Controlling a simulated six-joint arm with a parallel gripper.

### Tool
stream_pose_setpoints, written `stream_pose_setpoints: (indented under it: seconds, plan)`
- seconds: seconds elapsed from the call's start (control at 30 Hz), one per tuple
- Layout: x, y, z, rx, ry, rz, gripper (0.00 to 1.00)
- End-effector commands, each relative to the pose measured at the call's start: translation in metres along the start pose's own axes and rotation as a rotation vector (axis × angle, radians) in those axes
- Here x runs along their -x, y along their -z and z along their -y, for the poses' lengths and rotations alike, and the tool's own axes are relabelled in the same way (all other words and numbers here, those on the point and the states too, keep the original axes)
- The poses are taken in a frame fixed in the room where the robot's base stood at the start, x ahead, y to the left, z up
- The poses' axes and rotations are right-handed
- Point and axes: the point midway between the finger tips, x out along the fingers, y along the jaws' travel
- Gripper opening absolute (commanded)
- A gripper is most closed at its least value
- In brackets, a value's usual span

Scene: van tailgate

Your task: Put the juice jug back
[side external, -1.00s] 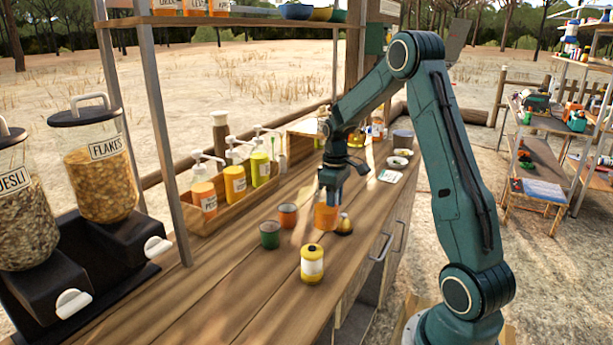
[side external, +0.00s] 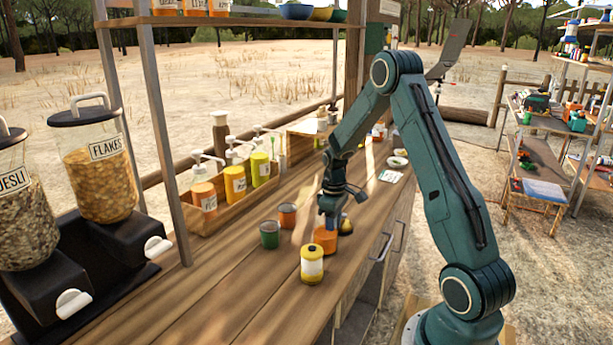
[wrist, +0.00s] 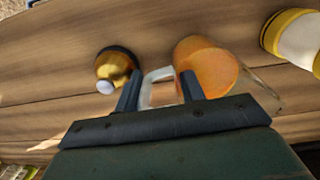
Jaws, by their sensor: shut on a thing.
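The juice jug (side external: 325,240), filled with orange juice, is at the counter's right side in the side external view, just behind a yellow-and-white canister. In the wrist view the jug (wrist: 208,72) has a pale handle (wrist: 152,90) on its left. My gripper (side external: 329,219) is over the jug; in the wrist view my gripper (wrist: 160,90) has its fingers on either side of the handle, shut on it. The jug is low over the wooden counter (side external: 225,290); I cannot tell whether its base touches. Part of the jug's near side is hidden by my gripper.
The yellow-and-white canister (side external: 312,266) stands close in front. A brass dome-shaped thing (wrist: 117,66) is beside the handle. A green cup (side external: 269,234) and an orange cup (side external: 287,214) stand left. A wooden box of pump bottles (side external: 235,185) lines the back.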

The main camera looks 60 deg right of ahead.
Motion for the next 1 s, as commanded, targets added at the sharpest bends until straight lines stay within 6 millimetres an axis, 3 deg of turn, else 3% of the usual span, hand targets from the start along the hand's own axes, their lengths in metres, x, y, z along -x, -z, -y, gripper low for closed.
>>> stream_pose_setpoints:
  seconds: [0.47,0.5,0.53,1.0]
  plan:
    - [-0.0051,0.0005,-0.0002,0.0,-0.001,-0.002,0.0]
    - [-0.006,0.0003,0.0,0.0,0.0,-0.001,0.41]
    - [-0.0058,0.0003,-0.0001,0.0,0.0,-0.001,0.47]
    - [0.0024,0.0005,-0.0005,0.0,-0.002,-0.002,0.48]
